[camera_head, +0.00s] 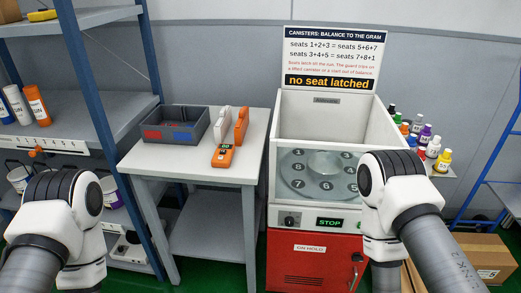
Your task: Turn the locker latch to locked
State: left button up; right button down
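A red locker (310,270) labelled "ON HOLD" forms the lower front of the white machine. My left arm comes in at the lower left and my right arm at the lower right, in front of the machine. Only arm links show; neither gripper's fingers are in view.
The white machine (392,128) has numbered seats, a knob (289,221) and a "STOP" display (329,223). A sign (332,58) reads "no seat latched". A table (150,158) holds a grey bin (150,132) and orange and white tools. Shelving stands left; a cardboard box (488,262) lies right.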

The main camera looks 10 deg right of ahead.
aim_at(357, 256)
jog(key=z, duration=1.1)
